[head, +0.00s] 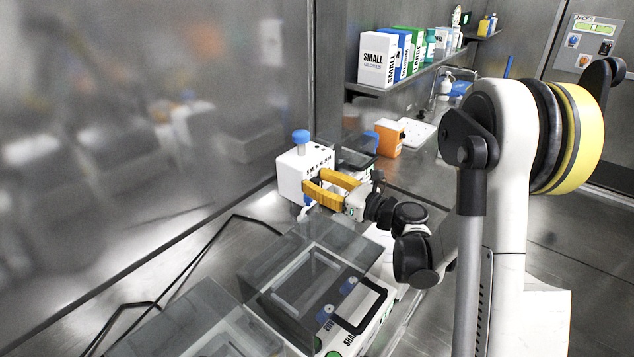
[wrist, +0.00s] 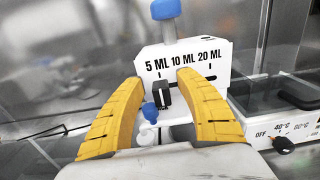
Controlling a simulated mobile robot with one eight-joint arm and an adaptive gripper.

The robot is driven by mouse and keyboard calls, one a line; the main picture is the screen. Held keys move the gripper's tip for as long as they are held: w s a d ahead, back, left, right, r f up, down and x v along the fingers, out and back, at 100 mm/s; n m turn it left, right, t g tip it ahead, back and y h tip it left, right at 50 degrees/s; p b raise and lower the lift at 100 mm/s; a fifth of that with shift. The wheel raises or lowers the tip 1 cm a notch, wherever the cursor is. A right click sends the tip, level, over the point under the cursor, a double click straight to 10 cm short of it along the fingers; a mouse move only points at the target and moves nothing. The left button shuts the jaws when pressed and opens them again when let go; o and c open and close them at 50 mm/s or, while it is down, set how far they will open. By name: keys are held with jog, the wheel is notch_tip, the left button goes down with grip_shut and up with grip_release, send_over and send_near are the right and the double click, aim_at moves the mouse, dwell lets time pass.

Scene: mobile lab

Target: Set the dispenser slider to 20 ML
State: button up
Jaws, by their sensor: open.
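The dispenser (head: 290,170) is a white box with a blue knob on top, standing by the glass wall in the head view. In the wrist view the dispenser (wrist: 222,60) faces me, with the labels 5 ML, 10 ML and 20 ML from left to right. Its black slider (wrist: 162,96) sits at the left, under the 5 ML mark. The slot's right part shows under 20 ML. My gripper (head: 315,182) has yellow fingers and is at the dispenser's front. In the wrist view my gripper (wrist: 160,82) is open, its fingers on either side of the slider. I cannot tell whether they touch it.
A blue-tipped nozzle (wrist: 150,112) hangs below the slider. A device with a temperature dial (wrist: 283,145) stands right of the dispenser. Lidded machines (head: 300,275) fill the bench in front. An orange box (head: 388,138) stands behind, below a shelf (head: 415,75) of boxes.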

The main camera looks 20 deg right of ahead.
aim_at(329, 165)
grip_shut()
jog(key=w+d, duration=0.1)
jog(key=d, duration=0.1)
jog(key=w+d, duration=0.3)
jog(key=d, duration=0.1)
jog(key=shift+w+d, duration=0.1)
jog(key=shift+w, duration=0.15)
jog(key=shift+r, duration=0.1)
grip_release()
jog(key=shift+d, duration=0.1)
